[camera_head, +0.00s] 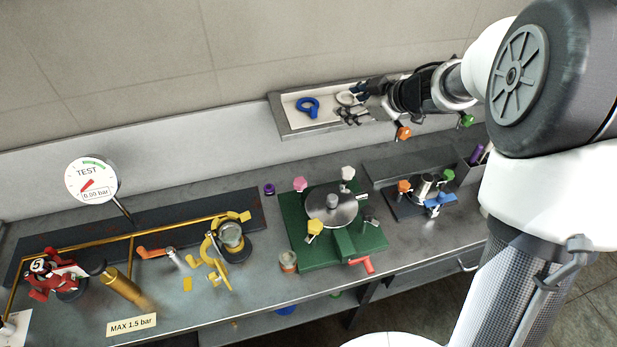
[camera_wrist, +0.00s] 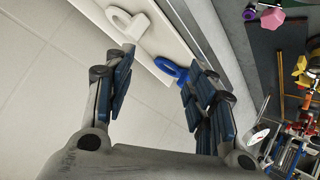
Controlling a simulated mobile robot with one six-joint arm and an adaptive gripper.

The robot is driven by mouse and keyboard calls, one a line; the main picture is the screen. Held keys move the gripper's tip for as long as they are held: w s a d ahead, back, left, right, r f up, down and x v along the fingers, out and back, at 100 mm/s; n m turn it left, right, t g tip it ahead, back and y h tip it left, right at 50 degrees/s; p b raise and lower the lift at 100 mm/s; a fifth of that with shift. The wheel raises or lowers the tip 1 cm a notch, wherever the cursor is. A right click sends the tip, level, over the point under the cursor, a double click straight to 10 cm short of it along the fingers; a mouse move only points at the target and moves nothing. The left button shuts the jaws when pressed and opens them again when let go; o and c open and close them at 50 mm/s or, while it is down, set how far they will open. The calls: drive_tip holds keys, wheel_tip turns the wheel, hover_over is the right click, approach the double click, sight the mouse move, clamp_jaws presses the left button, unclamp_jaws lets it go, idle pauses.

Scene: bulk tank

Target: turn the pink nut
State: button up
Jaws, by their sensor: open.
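The pink nut (camera_head: 300,184) is a lobed knob at the back left corner of the green fixture (camera_head: 316,263), left of a round metal lid (camera_head: 331,208). A pink lobed knob, apparently the same nut (camera_wrist: 270,19), shows at the upper right of the wrist view. My gripper (camera_head: 354,102) is open at the wall shelf, well above and behind the fixture. In the wrist view my gripper (camera_wrist: 161,62) has its fingers wide apart with nothing between them gripped. A blue ring-ended tool (camera_head: 308,107) and a white one (camera_wrist: 128,25) lie on the shelf near the fingertips.
The wall shelf (camera_head: 298,133) has a raised grey rim. Other knobs on the fixture are white (camera_head: 348,173), yellow (camera_head: 314,227) and dark. A red handle (camera_head: 362,265) sticks out in front. A gauge (camera_head: 91,178) and yellow piping stand left; a smaller clamp station (camera_head: 425,188) stands right.

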drive_tip(key=w+a+m+h, duration=0.1)
drive_tip(key=w+r+m+t+h+b, duration=0.1)
drive_tip(key=m, duration=0.1)
drive_tip(key=w+a+r+m+t+h, duration=0.1)
drive_tip(key=w, duration=0.1)
drive_tip(key=shift+w+a, duration=0.1)
drive_tip(key=shift+a, duration=0.2)
drive_tip(key=m+h, duration=0.1)
drive_tip(key=a+m+h+b, duration=0.1)
drive_tip(key=m, duration=0.1)
drive_tip(key=s+a+f+m+g+h+b, duration=0.1)
drive_tip(key=s+a+f+m+h+b, duration=0.1)
drive_tip(key=s+m, duration=0.25)
drive_tip(key=m+g+b, duration=0.1)
drive_tip(key=m+g, duration=0.2)
drive_tip(key=g, duration=0.2)
approach(300, 182)
drive_tip(key=shift+n, duration=0.25)
drive_tip(key=b+x, duration=0.4)
drive_tip(key=x, duration=0.4)
drive_tip(key=shift+w+f, duration=0.25)
drive_tip(key=shift+f, duration=0.05)
drive_tip(key=c, duration=1.1)
